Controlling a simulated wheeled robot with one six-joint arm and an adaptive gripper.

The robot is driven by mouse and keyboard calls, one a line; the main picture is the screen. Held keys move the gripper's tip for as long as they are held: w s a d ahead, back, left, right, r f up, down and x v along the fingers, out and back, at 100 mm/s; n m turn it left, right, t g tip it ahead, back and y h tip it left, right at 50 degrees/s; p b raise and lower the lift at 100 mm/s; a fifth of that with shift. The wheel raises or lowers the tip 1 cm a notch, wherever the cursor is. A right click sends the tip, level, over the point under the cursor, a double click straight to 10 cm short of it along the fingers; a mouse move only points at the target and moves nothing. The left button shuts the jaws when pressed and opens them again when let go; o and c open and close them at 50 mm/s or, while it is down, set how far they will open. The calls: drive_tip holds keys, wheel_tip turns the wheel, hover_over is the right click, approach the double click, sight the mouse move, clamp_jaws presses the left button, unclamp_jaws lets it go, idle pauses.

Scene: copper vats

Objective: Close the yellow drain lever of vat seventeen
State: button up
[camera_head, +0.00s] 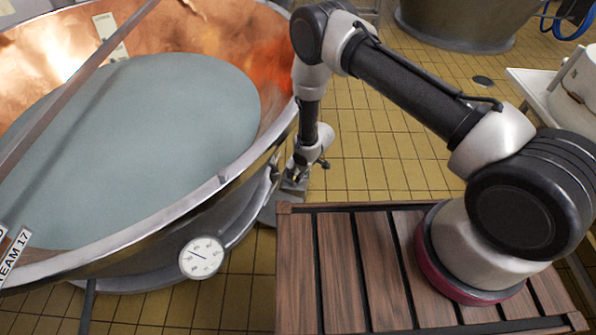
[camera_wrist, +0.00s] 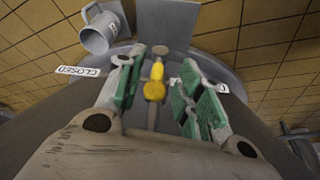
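Vat seventeen is a copper vat (camera_head: 250,45) full of pale grey-green liquid, at the left of the head view. A label reading "STEAM 17" (camera_head: 14,252) is at its lower left edge. In the wrist view, the yellow drain lever (camera_wrist: 154,85) points toward the camera between the fingers of my gripper (camera_wrist: 162,68). The green-padded fingers are spread, with a visible gap on each side of the lever. A "CLOSED" label (camera_wrist: 78,71) is left of the fingers. Another label at the right is partly hidden by a finger. In the head view, my gripper (camera_head: 295,186) is low beside the vat; the lever is hidden.
A round dial gauge (camera_head: 201,257) is on the vat's front. A grey cup-like part (camera_wrist: 98,32) is at the wrist view's upper left. A slatted wooden platform (camera_head: 340,270) lies below my arm. Yellow tiled floor (camera_head: 390,160) is open behind it; a white table edge (camera_head: 530,95) is right.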

drive_tip(key=shift+w+a+r+t+y, duration=0.1)
drive_tip(key=shift+w+a+t+y, duration=0.3)
drive_tip(key=shift+a, duration=0.3)
drive_tip(key=x, duration=0.7)
drive_tip(key=shift+w, duration=0.1)
clamp_jaws()
